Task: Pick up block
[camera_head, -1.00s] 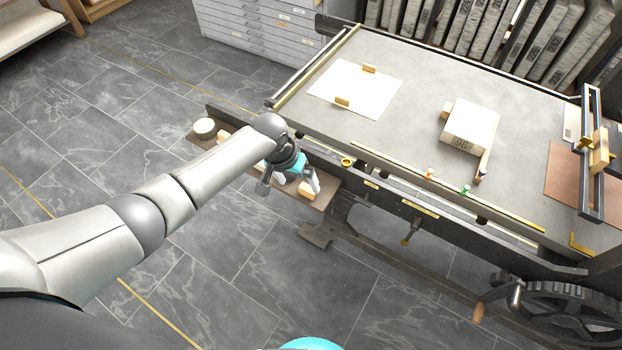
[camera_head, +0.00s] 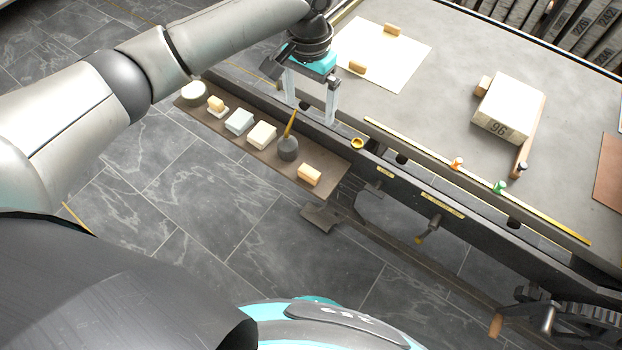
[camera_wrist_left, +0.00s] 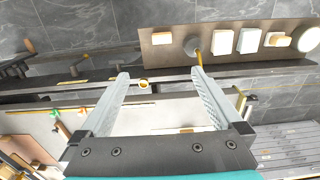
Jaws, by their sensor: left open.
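The task does not say which block, and several are in view. A tan wooden block (camera_head: 309,174) lies alone at the right end of the narrow brown shelf (camera_head: 334,167); it also shows in the left wrist view (camera_wrist_left: 162,38). A cream block (camera_head: 262,135), a pale bluish block (camera_head: 239,121) and a small tan block on a white piece (camera_head: 216,104) lie further left on the shelf. My left gripper (camera_head: 310,112) is open and empty, fingers down, above the press edge beside the shelf. In the wrist view the space between its fingertips (camera_wrist_left: 160,73) is empty. My right gripper is not in view.
A grey round tool with a yellow handle (camera_head: 288,149) stands between the cream and tan blocks. A round pale tub (camera_head: 194,91) sits at the shelf's left end. The press bed (camera_head: 440,70) holds a paper sheet (camera_head: 400,60) and a stone marked 96 (camera_head: 508,105).

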